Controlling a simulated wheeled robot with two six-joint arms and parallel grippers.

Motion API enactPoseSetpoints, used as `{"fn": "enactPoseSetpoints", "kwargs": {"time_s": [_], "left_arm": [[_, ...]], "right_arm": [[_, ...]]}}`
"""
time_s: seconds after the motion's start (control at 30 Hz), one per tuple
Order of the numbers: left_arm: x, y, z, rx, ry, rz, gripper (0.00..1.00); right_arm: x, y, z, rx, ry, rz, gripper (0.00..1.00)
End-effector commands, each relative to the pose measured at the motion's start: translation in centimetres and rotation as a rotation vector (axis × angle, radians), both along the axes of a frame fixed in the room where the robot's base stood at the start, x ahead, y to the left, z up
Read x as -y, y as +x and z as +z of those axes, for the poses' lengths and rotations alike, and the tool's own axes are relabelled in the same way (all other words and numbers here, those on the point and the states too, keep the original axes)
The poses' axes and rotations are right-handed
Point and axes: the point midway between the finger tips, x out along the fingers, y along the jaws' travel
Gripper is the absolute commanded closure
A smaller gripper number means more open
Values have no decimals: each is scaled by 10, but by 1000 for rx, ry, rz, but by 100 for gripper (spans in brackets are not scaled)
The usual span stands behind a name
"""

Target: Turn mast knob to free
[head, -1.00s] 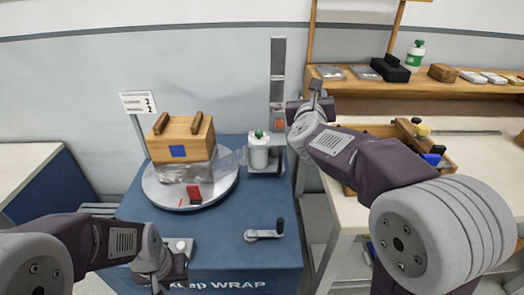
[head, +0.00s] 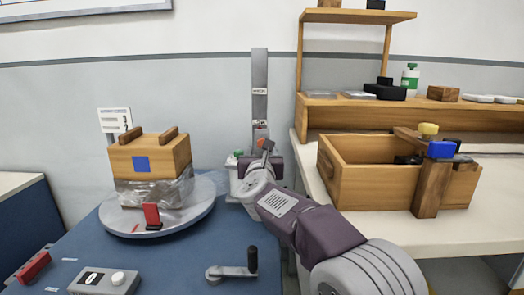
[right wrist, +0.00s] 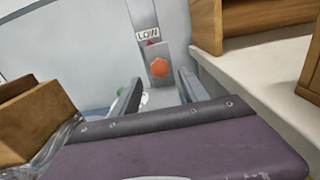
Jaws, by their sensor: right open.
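The mast (head: 260,85) is a grey upright post at the back of the blue wrapping machine. Its knob (right wrist: 159,67) is orange and many-sided, below a plate reading LOW with a small red pointer. In the head view the knob (head: 261,141) is partly hidden by my right gripper. My right gripper (right wrist: 160,92) is open and empty in front of the mast. Its two fingers show on either side below the knob, which appears beyond them and not gripped. My left gripper is out of view.
A wooden box (head: 150,157) in clear film stands on the round turntable (head: 190,215) to the left. A crank handle (head: 232,270) and a grey switch box (head: 100,281) are on the deck in front. A wooden crate (head: 375,185) sits on the right bench.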

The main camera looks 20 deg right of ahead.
Motion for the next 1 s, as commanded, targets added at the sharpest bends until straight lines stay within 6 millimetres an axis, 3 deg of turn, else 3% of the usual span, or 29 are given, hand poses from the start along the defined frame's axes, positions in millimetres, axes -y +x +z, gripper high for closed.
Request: {"fn": "enactPoseSetpoints", "kwargs": {"time_s": [0.1,0.23,0.57,0.77,1.0], "left_arm": [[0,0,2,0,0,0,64],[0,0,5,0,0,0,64],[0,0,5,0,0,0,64],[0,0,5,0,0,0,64],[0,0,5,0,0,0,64]], "right_arm": [[8,24,0,0,0,-3,48],[12,41,0,0,1,-1,48],[14,47,0,0,0,1,48],[14,47,0,0,0,1,100],[14,47,0,-4,-12,1,100]]}}
